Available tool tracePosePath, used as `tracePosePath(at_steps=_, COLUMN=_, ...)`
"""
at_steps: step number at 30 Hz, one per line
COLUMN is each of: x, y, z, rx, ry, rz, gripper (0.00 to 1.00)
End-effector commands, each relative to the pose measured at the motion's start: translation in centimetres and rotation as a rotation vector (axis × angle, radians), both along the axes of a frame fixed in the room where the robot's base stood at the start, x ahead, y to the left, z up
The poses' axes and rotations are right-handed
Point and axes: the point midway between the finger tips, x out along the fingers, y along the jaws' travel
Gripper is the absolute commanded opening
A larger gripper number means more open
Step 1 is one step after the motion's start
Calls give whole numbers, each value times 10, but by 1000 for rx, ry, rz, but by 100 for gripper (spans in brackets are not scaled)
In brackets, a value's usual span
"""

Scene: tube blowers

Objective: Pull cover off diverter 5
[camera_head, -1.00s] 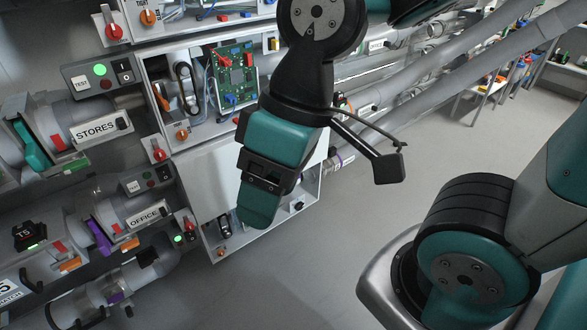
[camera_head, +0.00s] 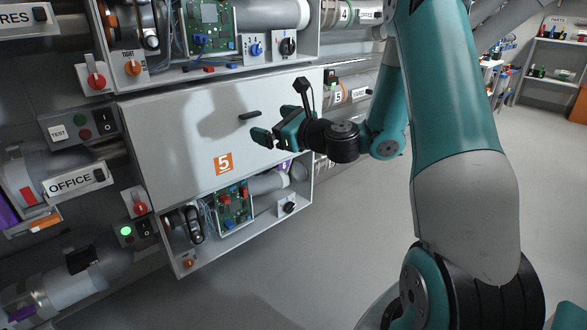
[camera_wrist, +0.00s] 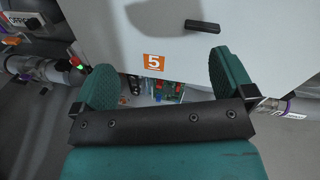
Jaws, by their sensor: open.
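The pale flat cover (camera_head: 165,135) of diverter 5 is on its box, with an orange "5" label (camera_head: 224,163) low on it. Its small black handle (camera_head: 250,116) sits near the right side. My gripper (camera_head: 268,143) is open and empty, just right of and below the handle in the head view. In the wrist view the cover (camera_wrist: 110,35) fills the upper part. There the handle (camera_wrist: 202,26) lies beyond the fingers (camera_wrist: 168,78), towards the right one, not between them.
The OFFICE pipe unit (camera_head: 70,182) is at left. The floor (camera_head: 350,235) at lower middle is clear.

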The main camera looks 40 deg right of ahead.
Motion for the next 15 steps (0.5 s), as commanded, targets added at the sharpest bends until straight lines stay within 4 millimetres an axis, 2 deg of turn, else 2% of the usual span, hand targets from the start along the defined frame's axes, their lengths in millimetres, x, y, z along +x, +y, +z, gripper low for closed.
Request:
tracePosePath(at_steps=1, x=0, y=-19, z=-23, rx=71, ry=1, rz=-61, gripper=100)
tracePosePath(at_steps=3, x=-1, y=-37, z=-32, rx=152, ry=-4, rz=-122, gripper=100)
tracePosePath(at_steps=6, x=-2, y=-51, z=-37, rx=212, ry=-10, rz=-169, gripper=100)
tracePosePath(at_steps=11, x=7, y=-55, z=-32, rx=232, ry=-10, rz=-181, gripper=100)
tracePosePath(at_steps=15, x=24, y=-53, z=-28, rx=230, ry=-9, rz=-178, gripper=100)
